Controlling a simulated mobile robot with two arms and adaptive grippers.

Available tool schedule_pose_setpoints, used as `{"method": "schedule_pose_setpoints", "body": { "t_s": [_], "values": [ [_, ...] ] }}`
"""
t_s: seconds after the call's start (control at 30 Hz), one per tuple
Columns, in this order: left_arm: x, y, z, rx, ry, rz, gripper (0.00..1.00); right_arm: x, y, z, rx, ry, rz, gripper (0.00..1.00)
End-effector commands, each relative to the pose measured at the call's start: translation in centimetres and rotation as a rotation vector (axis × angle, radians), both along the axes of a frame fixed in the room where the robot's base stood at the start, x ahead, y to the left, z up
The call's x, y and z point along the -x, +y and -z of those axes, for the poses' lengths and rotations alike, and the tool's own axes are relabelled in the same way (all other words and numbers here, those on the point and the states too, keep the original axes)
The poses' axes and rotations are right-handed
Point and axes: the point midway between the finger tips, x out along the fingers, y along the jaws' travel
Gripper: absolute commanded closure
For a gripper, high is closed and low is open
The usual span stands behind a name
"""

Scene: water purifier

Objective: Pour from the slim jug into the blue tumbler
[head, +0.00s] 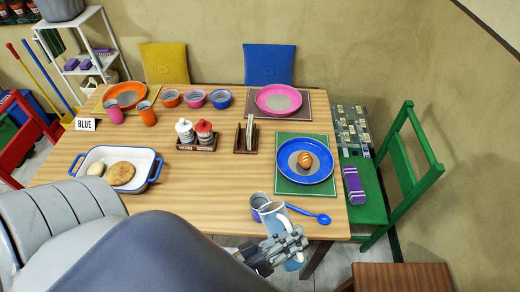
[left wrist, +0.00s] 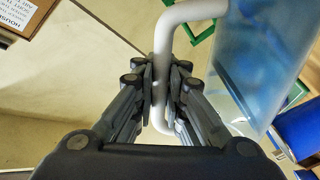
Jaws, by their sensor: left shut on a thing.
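In the left wrist view the fingers (left wrist: 168,88) close around the handle (left wrist: 196,10), and the see-through blue jug body (left wrist: 262,62) is to the right. The blue tumbler (head: 257,201) stands on the table just left of the jug's mouth, partly hidden. I cannot tell whether the two touch or whether liquid is running. My right gripper is not in view.
A blue spoon (head: 310,215) lies right of the jug. A blue plate with a roll (head: 322,171) sits on a green mat (head: 284,186). A blue-handled baking dish (head: 150,160) with bread is at left. My own arm covers the near left table.

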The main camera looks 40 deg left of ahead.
Motion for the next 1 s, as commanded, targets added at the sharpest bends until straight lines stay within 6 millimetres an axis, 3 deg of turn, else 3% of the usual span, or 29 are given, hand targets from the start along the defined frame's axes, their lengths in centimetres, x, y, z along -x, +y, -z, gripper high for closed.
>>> {"method": "schedule_pose_setpoints", "body": {
  "t_s": [1.0],
  "values": [
    [-0.35,0.6,-1.16,0.113,0.048,-0.001,1.0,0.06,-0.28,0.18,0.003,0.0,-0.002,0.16]
  ]
}}
